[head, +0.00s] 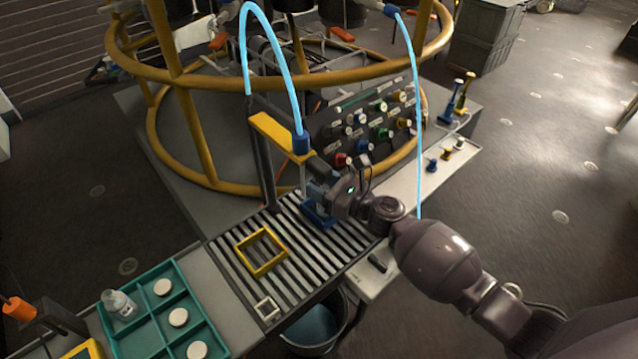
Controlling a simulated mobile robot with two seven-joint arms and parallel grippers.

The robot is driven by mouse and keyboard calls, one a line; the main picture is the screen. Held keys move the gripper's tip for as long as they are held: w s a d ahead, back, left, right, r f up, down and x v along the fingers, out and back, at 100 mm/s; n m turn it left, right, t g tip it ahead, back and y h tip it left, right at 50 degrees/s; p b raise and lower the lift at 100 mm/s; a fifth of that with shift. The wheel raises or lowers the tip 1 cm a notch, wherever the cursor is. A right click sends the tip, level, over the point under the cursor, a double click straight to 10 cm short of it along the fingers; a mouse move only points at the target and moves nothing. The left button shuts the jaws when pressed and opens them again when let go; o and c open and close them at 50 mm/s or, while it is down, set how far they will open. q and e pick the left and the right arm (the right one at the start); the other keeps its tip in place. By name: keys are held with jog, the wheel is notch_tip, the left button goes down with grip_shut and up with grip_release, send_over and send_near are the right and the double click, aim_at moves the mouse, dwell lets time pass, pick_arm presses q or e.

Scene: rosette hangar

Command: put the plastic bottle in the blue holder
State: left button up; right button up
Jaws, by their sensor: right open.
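The blue holder (318,217) sits on the slatted grate, partly hidden by my right gripper. My right gripper (313,194) is open, with its fingers right at and above the holder. A pale upright piece (303,178) shows beside the fingers; I cannot tell if it is part of a bottle. A small clear bottle (118,305) with a pale label is in the back-left compartment of the teal tray (160,325). My left gripper is out of view.
A yellow square frame (246,262) and a small white square frame (266,309) lie on the grate (290,262). White round pieces sit in the tray. A bucket (313,335) stands below. A yellow-topped post (281,134), light blue hoses and a knobbed panel (368,118) crowd the gripper.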

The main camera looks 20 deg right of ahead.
jog(key=v, duration=1.1)
jog(key=shift+s+d+p, duration=0.1)
jog(key=shift+s+p, duration=0.1)
jog(key=shift+p, duration=0.2)
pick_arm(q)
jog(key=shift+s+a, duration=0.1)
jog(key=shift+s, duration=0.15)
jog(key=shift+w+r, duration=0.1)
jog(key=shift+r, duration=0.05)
